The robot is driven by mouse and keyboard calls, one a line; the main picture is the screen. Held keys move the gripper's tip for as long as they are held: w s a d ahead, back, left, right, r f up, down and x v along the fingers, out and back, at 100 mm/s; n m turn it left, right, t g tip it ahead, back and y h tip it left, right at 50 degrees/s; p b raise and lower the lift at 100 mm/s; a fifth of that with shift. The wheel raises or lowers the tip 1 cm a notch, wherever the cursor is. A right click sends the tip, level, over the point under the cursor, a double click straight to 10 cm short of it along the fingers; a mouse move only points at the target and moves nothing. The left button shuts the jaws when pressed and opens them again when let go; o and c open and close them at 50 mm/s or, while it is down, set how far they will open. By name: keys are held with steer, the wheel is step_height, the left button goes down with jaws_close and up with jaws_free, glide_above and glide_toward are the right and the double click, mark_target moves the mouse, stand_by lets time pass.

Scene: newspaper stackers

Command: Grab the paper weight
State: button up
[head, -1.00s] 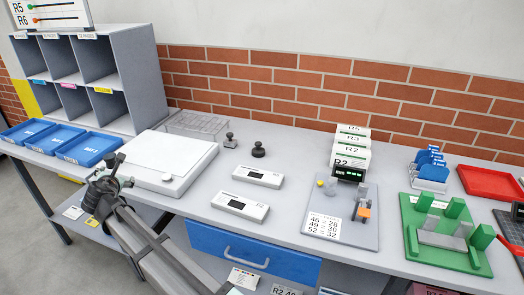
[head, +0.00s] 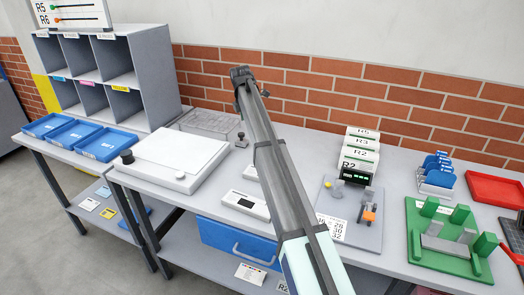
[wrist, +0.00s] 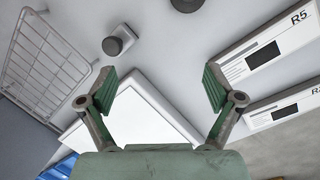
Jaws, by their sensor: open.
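Two small dark knobbed pieces stand near the back of the table; I cannot tell for sure which is the paper weight. One has a grey square base (wrist: 113,46) and shows in the head view (head: 241,140) behind the white board. The other is dark and round (wrist: 187,4), cut off by the top edge of the wrist view and hidden behind my arm in the head view. My gripper (wrist: 165,88) is open and empty, its fingers spread wide above the table. In the head view my gripper (head: 242,76) is raised near the brick wall.
A wire rack (wrist: 42,62) lies left of the square-based piece. Blue trays (head: 100,142) and a grey pigeonhole shelf (head: 155,75) stand left.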

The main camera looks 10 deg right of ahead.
steer(key=d+r+g+y, duration=0.1)
steer(key=d+r+g, duration=0.15)
steer(key=d, duration=0.65)
steer(key=shift+m+t, duration=0.25)
steer(key=shift+m, duration=0.15)
steer(key=f+p, duration=0.2)
steer(key=f, duration=0.3)
steer(key=f+p, duration=0.2)
steer(key=f, duration=0.3)
steer(key=f+p, duration=0.2)
steer(key=f, duration=0.4)
steer(key=shift+w+a+f, duration=0.1)
steer(key=shift+w+a, duration=0.05)
steer(key=shift+a, duration=0.1)
steer(key=c, duration=1.6)
